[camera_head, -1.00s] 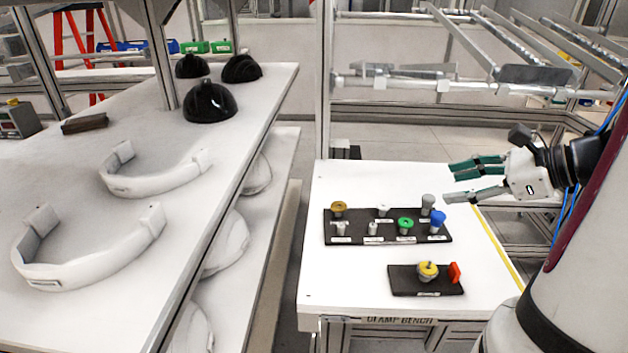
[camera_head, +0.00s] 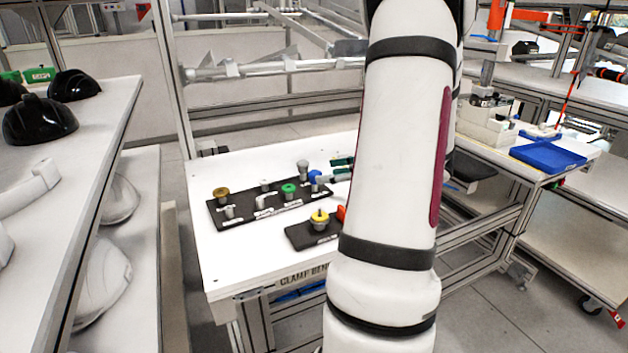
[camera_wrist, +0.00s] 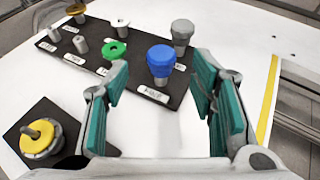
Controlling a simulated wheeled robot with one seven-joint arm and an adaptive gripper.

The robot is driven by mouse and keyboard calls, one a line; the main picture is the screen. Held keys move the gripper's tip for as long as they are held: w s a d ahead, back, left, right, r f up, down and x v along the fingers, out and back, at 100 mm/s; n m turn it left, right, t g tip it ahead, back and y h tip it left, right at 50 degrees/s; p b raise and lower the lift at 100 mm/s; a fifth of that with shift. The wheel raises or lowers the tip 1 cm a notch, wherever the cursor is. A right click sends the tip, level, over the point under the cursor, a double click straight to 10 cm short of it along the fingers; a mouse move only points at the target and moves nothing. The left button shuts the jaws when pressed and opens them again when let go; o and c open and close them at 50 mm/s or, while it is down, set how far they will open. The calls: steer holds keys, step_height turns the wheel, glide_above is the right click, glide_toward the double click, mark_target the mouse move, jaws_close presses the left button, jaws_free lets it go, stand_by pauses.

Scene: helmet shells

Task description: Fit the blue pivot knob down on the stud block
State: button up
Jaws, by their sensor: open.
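The blue pivot knob (camera_wrist: 161,60) stands upright on a post of the black holder board, ahead of my gripper in the wrist view.
The black holder board (camera_head: 240,218) also carries a green knob (camera_wrist: 114,50), a grey knob (camera_wrist: 182,32), a brown-gold knob (camera_head: 221,193) and several pale posts. The white bench top (camera_head: 225,265) is clear around both boards. A shelf with black helmet shells (camera_head: 40,120) stands left.

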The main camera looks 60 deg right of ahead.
mark_target(320, 174)
steer(key=shift+b+x, duration=0.6)
steer(key=shift+x, duration=2.25)
steer(key=shift+d, duration=0.1)
steer(key=c, duration=1.1)
